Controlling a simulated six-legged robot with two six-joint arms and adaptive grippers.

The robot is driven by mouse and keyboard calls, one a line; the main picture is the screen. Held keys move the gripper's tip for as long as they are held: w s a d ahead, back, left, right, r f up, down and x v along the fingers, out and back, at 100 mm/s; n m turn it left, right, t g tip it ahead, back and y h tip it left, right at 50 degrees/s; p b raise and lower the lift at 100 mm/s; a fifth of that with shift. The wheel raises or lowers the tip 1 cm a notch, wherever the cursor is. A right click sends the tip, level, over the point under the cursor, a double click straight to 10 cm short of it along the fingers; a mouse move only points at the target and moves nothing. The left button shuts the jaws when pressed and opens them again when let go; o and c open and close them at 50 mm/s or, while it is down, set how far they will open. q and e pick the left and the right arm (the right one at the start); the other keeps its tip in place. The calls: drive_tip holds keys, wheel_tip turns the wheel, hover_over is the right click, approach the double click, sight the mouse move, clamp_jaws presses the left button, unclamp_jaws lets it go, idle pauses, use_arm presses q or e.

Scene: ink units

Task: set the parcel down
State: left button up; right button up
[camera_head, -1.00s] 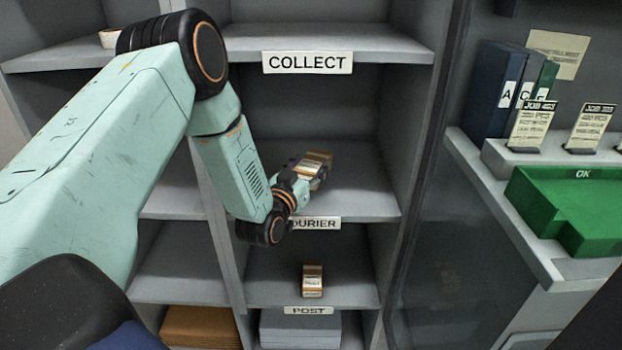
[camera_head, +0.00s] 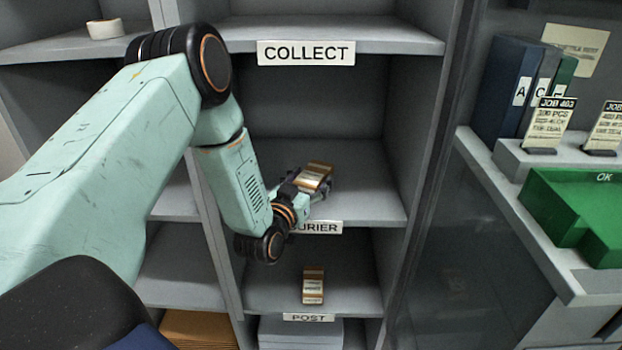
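A small brown and white parcel (camera_head: 315,178) is in the bay behind the shelf edge marked COURIER. My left gripper (camera_head: 312,189) is shut on it, reaching in from the left with its wrist in front of the shelf edge. The parcel is over the COURIER shelf (camera_head: 370,205); I cannot tell whether its underside touches the board. The COURIER label (camera_head: 318,228) is partly hidden by my wrist. A similar second parcel (camera_head: 313,286) stands on the POST shelf below. My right gripper is not in view.
The COLLECT shelf (camera_head: 400,40) is above my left gripper, and the bay's side wall (camera_head: 412,110) is to its right. The COURIER shelf is clear right of the parcel. A green OK tray (camera_head: 560,205) and folders (camera_head: 505,90) stand far right.

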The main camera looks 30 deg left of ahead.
use_arm(q)
drive_tip(key=shift+o, duration=0.7)
drive_tip(key=shift+s+r, duration=0.3)
drive_tip(key=shift+w+f, duration=0.15)
drive_tip(key=shift+w, duration=0.15)
drive_tip(key=s+d+p, duration=0.2)
drive_tip(key=s, duration=1)
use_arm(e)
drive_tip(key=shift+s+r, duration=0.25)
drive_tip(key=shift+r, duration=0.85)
